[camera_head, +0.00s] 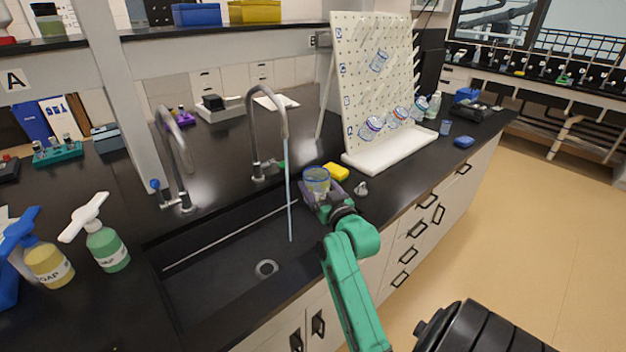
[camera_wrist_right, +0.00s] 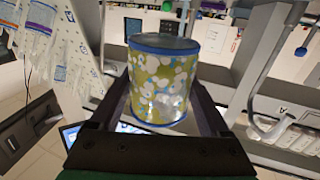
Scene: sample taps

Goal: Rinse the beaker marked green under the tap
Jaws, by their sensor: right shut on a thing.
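My right gripper (camera_head: 318,190) is shut on a beaker (camera_head: 317,178), just right of the water stream. The beaker has a blue rim and a yellow-green wall with pale spots; in the right wrist view the beaker (camera_wrist_right: 160,85) sits between the two fingers. No separate green mark is clear on it. The right-hand tap (camera_head: 284,115) arches over the black sink (camera_head: 225,260), and a thin water stream (camera_head: 289,195) falls from its spout into the basin. The beaker looks apart from the stream. My left gripper is not in view.
A second tap (camera_head: 178,150) stands at left without visible water. A white pegboard (camera_head: 360,90) at right holds several beakers above a white tray (camera_head: 392,150). A yellow sponge (camera_head: 337,171) lies behind the gripper. Soap bottles (camera_head: 107,247) stand left of the sink.

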